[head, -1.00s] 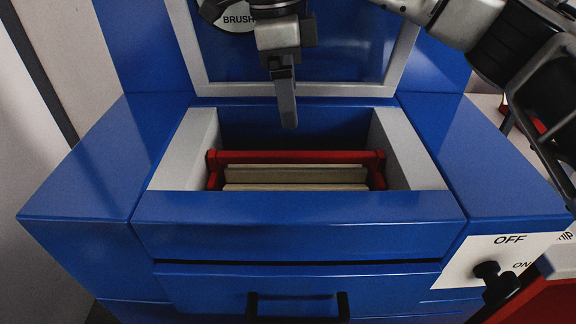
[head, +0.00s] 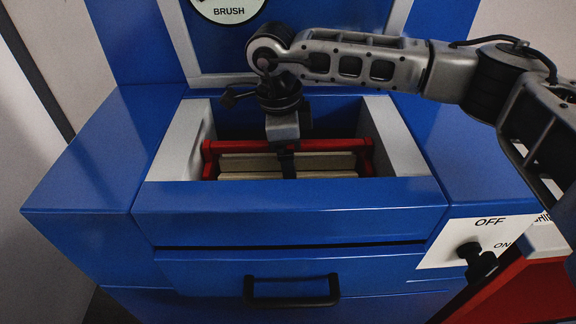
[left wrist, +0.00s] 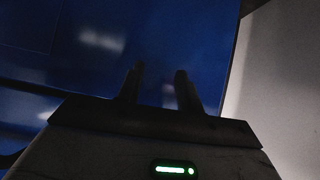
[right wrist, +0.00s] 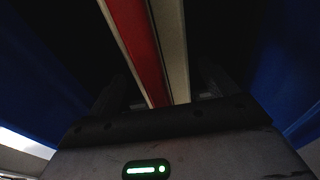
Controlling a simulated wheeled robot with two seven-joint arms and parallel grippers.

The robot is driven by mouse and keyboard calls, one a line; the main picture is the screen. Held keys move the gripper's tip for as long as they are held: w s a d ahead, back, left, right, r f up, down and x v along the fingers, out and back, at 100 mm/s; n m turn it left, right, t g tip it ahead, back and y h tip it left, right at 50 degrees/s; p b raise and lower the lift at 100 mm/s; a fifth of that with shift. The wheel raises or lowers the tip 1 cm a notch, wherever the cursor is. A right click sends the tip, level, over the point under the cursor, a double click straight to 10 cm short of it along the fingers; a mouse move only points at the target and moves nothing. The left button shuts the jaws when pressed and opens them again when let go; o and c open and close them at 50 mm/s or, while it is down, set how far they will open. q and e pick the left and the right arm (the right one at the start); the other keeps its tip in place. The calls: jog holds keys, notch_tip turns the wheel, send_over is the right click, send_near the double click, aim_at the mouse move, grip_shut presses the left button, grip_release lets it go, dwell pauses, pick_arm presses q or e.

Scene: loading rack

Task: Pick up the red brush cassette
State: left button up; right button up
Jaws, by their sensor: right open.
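The red brush cassette (head: 355,149) sits in the open bay of the blue cabinet, its red frame around pale bars. My right gripper (head: 287,165) points down into the bay over the middle of the cassette's red bar. In the right wrist view the red bar and a pale bar (right wrist: 180,50) run between the fingers (right wrist: 165,100), which are open. Whether they touch the cassette is hidden. My left gripper is outside the head view; in the left wrist view its two fingers (left wrist: 160,90) are apart and empty, facing a blue surface.
Grey side walls (head: 397,140) flank the bay, and a blue front wall (head: 290,208) stands before it. A drawer with a black handle (head: 292,290) is below. An OFF/ON knob (head: 478,258) and a red block (head: 510,290) are at right. The blue tops are clear.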

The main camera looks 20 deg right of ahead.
jog(key=shift+f, duration=0.2)
jog(key=shift+r, duration=0.1)
jog(key=c, duration=1.3)
